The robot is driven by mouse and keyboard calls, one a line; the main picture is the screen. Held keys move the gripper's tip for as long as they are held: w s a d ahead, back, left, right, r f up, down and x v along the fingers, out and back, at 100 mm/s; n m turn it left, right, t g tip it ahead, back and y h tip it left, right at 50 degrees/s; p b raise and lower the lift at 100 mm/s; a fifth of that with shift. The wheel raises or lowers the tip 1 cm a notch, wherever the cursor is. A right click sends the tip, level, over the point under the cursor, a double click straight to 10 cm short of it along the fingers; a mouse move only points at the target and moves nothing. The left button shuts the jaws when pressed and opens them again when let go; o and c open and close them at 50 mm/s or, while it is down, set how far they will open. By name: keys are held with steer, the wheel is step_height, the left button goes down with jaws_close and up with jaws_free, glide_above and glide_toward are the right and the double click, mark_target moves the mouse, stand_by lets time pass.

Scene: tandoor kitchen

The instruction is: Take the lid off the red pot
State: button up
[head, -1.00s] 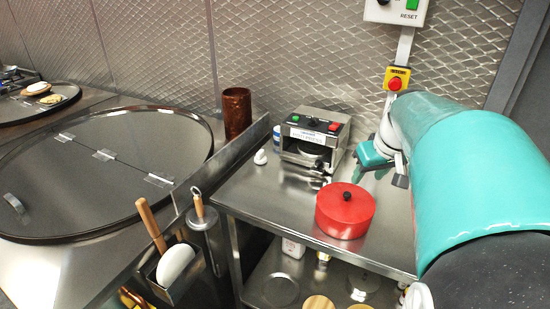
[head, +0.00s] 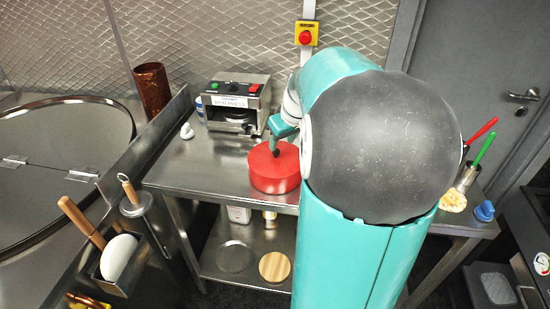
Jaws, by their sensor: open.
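The red pot (head: 272,180) stands on the steel table, its flat red lid (head: 263,160) on top. The lid's dark knob (head: 276,152) is partly covered by my gripper (head: 277,150). My gripper comes down from the upper right, with its fingertips at the knob. It is open; whether the fingers touch the knob I cannot tell. My arm hides the right edge of the pot.
A small steel appliance (head: 236,103) stands behind the pot, close to my gripper. A copper-coloured cup (head: 152,88) is at the back left. Bare tabletop (head: 200,165) lies left of the pot. A holder with red and green handles (head: 467,177) is on the right.

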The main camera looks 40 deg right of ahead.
mark_target(277, 151)
steer(key=shift+w+x, duration=0.2)
steer(key=shift+x, duration=1.15)
steer(key=shift+w+x, duration=0.2)
steer(key=shift+x, duration=1.15)
steer(key=shift+r, duration=0.15)
jaws_close()
